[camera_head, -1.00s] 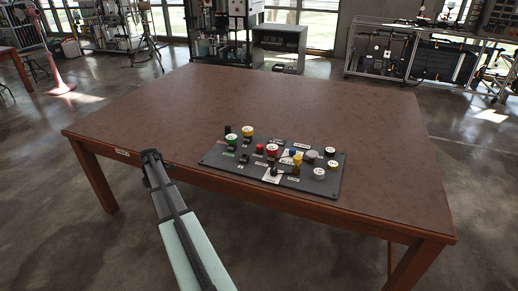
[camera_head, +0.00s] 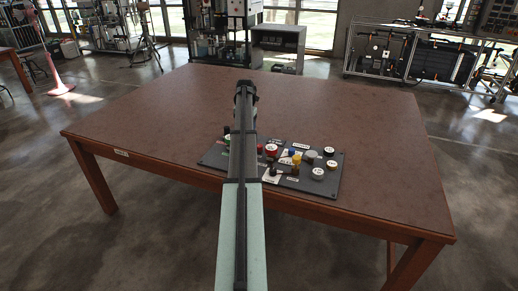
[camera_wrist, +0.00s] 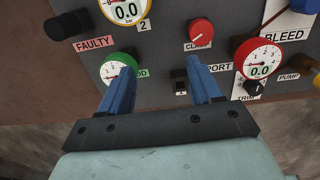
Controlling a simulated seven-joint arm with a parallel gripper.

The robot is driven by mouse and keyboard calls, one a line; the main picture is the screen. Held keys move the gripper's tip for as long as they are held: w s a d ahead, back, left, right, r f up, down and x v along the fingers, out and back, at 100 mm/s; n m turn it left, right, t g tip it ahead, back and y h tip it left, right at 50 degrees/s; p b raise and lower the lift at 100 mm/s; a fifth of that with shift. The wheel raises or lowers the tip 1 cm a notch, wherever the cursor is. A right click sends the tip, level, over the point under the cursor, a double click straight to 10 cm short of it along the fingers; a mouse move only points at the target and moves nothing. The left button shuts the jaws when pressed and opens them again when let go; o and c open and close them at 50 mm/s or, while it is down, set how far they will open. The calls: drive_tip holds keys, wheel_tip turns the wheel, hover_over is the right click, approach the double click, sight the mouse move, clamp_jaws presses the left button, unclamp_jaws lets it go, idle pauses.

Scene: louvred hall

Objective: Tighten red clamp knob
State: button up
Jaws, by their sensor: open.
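The red clamp knob (camera_wrist: 201,31) sits on the dark panel (camera_wrist: 160,48) in the upper middle of the wrist view, with a CLAMP label just below it. In the head view a small red knob (camera_head: 260,148) shows just right of my arm. My gripper (camera_wrist: 161,75) is open and empty, its two blue fingers spread. The right fingertip is below the red knob in the picture; the knob lies beyond the fingertips, not between them. In the head view my arm covers the panel's left part, and the fingers cannot be made out.
Close by are a green-rimmed gauge (camera_wrist: 118,69) at the left finger, a red-rimmed gauge (camera_wrist: 258,57) at right, a black knob (camera_wrist: 67,25) labelled FAULTY, a small black switch (camera_wrist: 180,83) and a blue knob (camera_wrist: 304,5). The brown table (camera_head: 340,100) is otherwise clear.

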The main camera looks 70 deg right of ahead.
hover_over(259, 146)
drive_tip(key=shift+d+f, duration=0.1)
drive_tip(key=shift+f, duration=4.15)
drive_tip(key=shift+f, duration=0.1)
drive_tip(key=shift+f, duration=0.7)
drive_tip(key=shift+c, duration=0.2)
clamp_jaws()
